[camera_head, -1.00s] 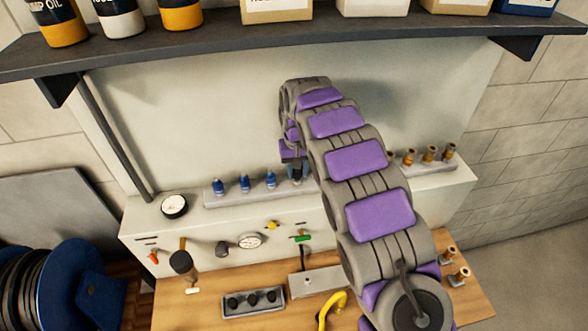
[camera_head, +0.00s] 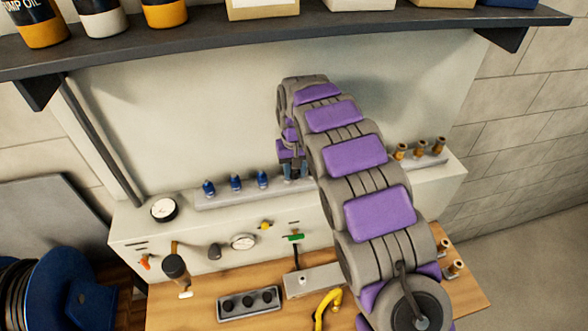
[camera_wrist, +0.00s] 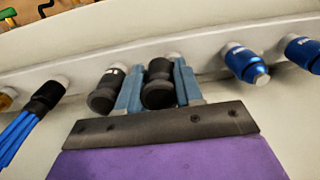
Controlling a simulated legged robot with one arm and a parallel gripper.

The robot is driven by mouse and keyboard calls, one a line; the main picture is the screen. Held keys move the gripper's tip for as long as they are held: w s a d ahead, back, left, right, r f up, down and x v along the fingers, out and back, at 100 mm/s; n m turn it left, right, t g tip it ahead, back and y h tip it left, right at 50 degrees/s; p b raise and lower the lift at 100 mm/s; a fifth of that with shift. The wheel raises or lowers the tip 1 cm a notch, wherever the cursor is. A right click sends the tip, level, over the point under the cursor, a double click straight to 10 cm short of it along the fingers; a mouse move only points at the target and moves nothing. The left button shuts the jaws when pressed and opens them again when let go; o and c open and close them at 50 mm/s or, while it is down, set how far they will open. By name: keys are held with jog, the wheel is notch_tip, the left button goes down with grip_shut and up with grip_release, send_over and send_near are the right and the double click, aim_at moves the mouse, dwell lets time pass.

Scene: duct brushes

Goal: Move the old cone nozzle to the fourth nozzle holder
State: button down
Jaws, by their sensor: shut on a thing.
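My gripper (camera_wrist: 157,88) is shut on a black nozzle (camera_wrist: 158,94), which sits between its blue fingers in the wrist view. A second black nozzle (camera_wrist: 103,100) stands just left of the fingers. In the head view my gripper (camera_head: 293,170) is at the rail, just right of three blue nozzles (camera_head: 236,182), and the held nozzle is hard to make out.
A blue-bristled brush with a black collar (camera_wrist: 46,97) is farther left in the wrist view. Brass nozzles (camera_head: 420,149) stand at the rail's right end. A dark shelf (camera_head: 200,49) with bottles overhangs the bench. Gauges, a black-socket tray (camera_head: 249,303) and a yellow hook (camera_head: 325,307) are in front.

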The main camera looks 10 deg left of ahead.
jog(key=shift+a+f, duration=0.15)
jog(key=shift+a, duration=0.5)
jog(key=shift+d, duration=0.95)
jog(key=shift+a+f, duration=0.5)
jog(key=shift+a, duration=0.3)
jog(key=shift+s+d+f+b, duration=0.1)
jog(key=shift+d+f+b, duration=0.2)
jog(key=shift+d, duration=0.3)
jog(key=shift+s+f, duration=0.1)
